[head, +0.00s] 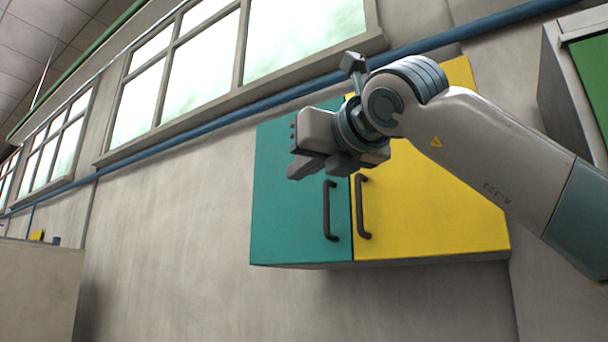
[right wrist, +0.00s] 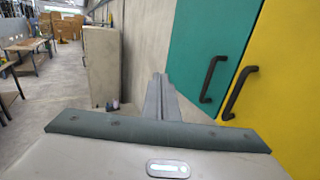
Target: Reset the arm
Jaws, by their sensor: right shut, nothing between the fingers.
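My right gripper (head: 300,170) is raised in front of the wall cabinet in the head view, its fingers pointing left. It is shut and empty. In the right wrist view its closed fingers (right wrist: 160,98) show side by side, in front of the bare wall. The cabinet has a teal door (head: 285,210) and a yellow door (head: 440,205), both closed, each with a dark handle. In the head view the gripper overlaps the teal door above its handle (head: 328,210); how far apart they are is hard to tell. My left gripper is not in view.
A second cabinet with a green door (head: 592,80) hangs at the upper right. A blue pipe (head: 240,108) runs along the wall under the windows. A grey locker (right wrist: 102,68) and a table (right wrist: 25,45) stand farther off. The wall below the teal door is clear.

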